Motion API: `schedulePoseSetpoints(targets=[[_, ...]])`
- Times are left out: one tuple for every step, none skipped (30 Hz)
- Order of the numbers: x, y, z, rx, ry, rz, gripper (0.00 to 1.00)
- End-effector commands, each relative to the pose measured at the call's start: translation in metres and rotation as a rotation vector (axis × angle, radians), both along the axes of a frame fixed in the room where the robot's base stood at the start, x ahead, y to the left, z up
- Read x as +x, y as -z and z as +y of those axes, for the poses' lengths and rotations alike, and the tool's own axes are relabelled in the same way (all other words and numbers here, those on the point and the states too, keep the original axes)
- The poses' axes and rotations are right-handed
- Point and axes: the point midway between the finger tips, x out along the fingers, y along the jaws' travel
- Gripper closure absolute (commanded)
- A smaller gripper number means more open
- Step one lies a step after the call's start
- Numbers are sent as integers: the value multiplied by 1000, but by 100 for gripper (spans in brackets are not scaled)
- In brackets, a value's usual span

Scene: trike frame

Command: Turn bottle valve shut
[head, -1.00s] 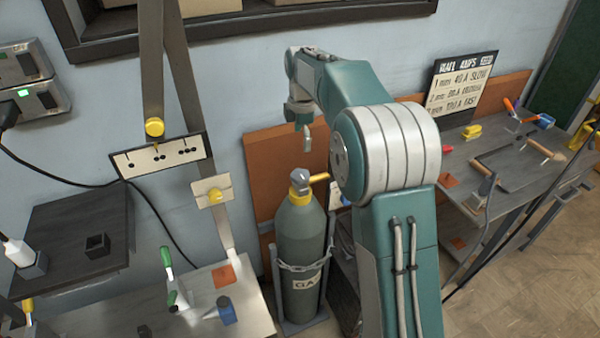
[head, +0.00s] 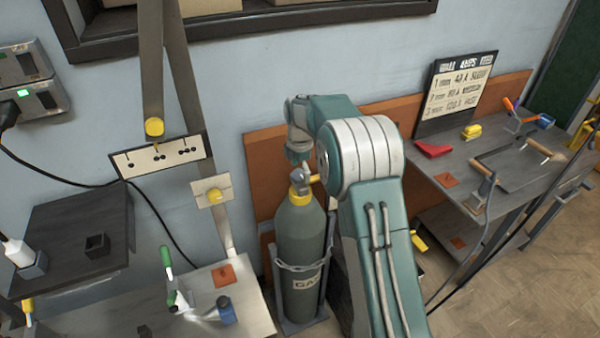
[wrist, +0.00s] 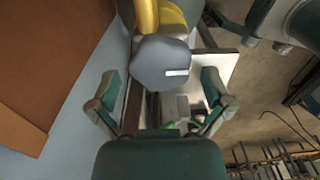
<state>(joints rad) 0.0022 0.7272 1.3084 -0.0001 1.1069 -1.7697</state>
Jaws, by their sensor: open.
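The gas bottle (head: 300,252) stands upright in a holder with a chain around it. Its valve has a grey faceted knob (head: 299,180) on a yellow collar (head: 300,196), with a yellow outlet to the right. My gripper (head: 301,165) is directly above the knob in the head view, pointing down. In the wrist view the grey knob (wrist: 162,62) with a white mark lies ahead of my gripper (wrist: 163,92), between the spread fingers. The fingers are open, with space on both sides of the knob. I cannot tell how far the knob reaches between them.
A brown board (head: 259,170) and the wall stand close behind the bottle. A workbench (head: 455,165) with tools is to the right. A metal table (head: 250,299) with a green-handled tool (head: 166,258) is at the lower left.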

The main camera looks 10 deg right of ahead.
Motion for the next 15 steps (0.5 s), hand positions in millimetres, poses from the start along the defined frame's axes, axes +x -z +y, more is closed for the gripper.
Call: schedulePoseSetpoints(targets=[[0,3,0,0,0,0,0],[0,5,0,0,0,-1,0],[0,6,0,0,0,-2,0],[0,6,0,0,0,-2,0],[0,7,0,0,0,-2,0],[0,7,0,0,0,-2,0],[0,7,0,0,0,-2,0],[0,7,0,0,0,-2,0],[0,7,0,0,0,-2,0],[0,7,0,0,0,-2,0],[0,7,0,0,0,-2,4],[0,7,0,0,0,-2,22],[0,7,0,0,0,-2,36],[0,7,0,0,0,-2,49],[0,7,0,0,0,-2,65]])
